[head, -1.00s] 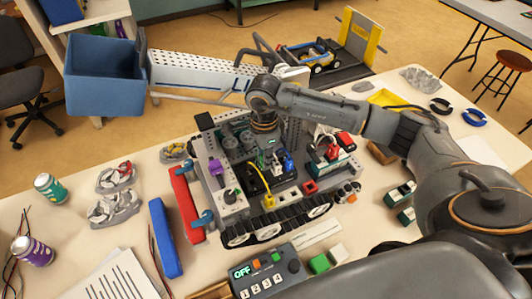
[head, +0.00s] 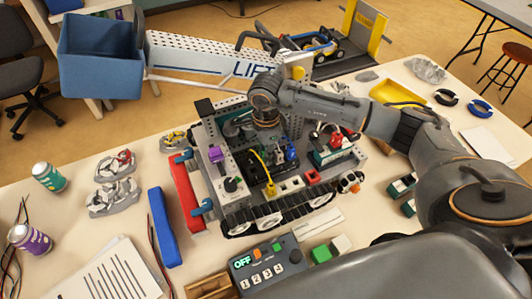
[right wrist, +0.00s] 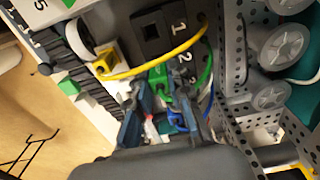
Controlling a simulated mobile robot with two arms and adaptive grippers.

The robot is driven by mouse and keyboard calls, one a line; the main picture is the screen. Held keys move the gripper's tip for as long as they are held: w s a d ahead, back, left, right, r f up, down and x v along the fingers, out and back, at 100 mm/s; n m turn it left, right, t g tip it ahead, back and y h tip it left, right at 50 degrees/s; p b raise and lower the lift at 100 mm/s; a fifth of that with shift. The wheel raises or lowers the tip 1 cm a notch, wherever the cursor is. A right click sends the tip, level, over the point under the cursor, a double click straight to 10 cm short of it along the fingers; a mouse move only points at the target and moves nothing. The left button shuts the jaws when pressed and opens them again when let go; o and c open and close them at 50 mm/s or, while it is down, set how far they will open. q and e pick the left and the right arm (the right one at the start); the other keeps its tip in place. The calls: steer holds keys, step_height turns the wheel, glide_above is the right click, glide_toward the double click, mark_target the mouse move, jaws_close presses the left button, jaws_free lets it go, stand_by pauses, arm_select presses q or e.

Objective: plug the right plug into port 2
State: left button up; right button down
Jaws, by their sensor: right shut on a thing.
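My right gripper (right wrist: 160,98) is shut on a green plug (right wrist: 159,78) with a green cable, in the right wrist view. The plug is beside the printed 2 on the panel. I cannot tell whether it sits in a port. A black socket (right wrist: 158,30) is beside the printed 1. A blue plug (right wrist: 178,121) is close to the right finger. A yellow plug (right wrist: 106,66) is at the left, its cable crossing the panel. In the head view my right gripper (head: 267,122) points down over the tracked robot (head: 236,196) and hides the green plug. My left gripper is not in view.
An "OFF" control box (head: 266,268) stands in front. The table's left side holds cans and plastic packs.

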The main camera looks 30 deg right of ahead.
steer(key=shift+f+b, duration=0.1)
steer(key=shift+b, duration=0.55)
stand_by(1.1)
steer(key=shift+f+b, duration=1.05)
steer(key=shift+b, duration=0.7)
stand_by(1.9)
steer(key=shift+s, duration=0.1)
steer(key=c, duration=1.2)
jaws_free()
steer(key=shift+o, duration=0.2)
steer(key=shift+r, duration=0.1)
steer(key=shift+r+p, duration=1.65)
steer(key=shift+r, duration=1.35)
steer(key=shift+f, duration=0.1)
